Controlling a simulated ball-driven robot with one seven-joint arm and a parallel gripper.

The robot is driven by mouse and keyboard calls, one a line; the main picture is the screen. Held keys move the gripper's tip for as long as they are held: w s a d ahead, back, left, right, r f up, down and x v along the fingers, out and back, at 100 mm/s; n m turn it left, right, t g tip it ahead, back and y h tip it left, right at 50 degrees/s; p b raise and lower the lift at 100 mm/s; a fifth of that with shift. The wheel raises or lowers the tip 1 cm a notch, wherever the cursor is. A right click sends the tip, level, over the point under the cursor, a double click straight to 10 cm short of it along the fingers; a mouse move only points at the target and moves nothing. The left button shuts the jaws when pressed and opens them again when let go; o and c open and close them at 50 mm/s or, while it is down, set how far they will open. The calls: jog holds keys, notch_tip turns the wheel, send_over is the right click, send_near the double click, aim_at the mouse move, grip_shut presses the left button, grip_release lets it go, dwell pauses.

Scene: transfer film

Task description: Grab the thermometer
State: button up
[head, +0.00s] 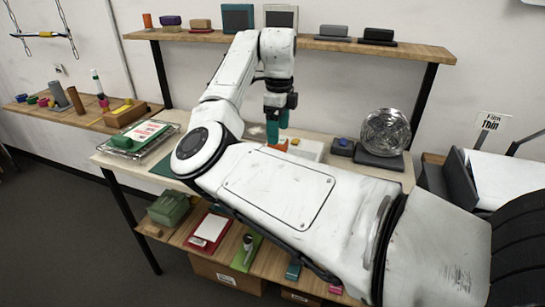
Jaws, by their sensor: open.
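I cannot surely pick out a thermometer in the head view. My gripper (276,138) points down over the table (340,166), beside a white box (307,149). Its jaws look teal, and an orange patch shows by their tips; I cannot tell what the patch belongs to. My gripper is open, and nothing is seen held in it. My own arm hides much of the table's middle and front.
A tray (140,137) with a green item lies at the left. An upper shelf (330,45) holds several blocks. A lower shelf (180,240) holds boxes and boards. A side shelf (80,117) is at far left.

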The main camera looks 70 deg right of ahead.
jog(key=shift+w+d+f+p, duration=0.1)
jog(key=shift+f+p, duration=0.75)
jog(key=shift+f, duration=3.4)
jog(key=c, duration=1.2)
jog(key=shift+r, duration=0.1)
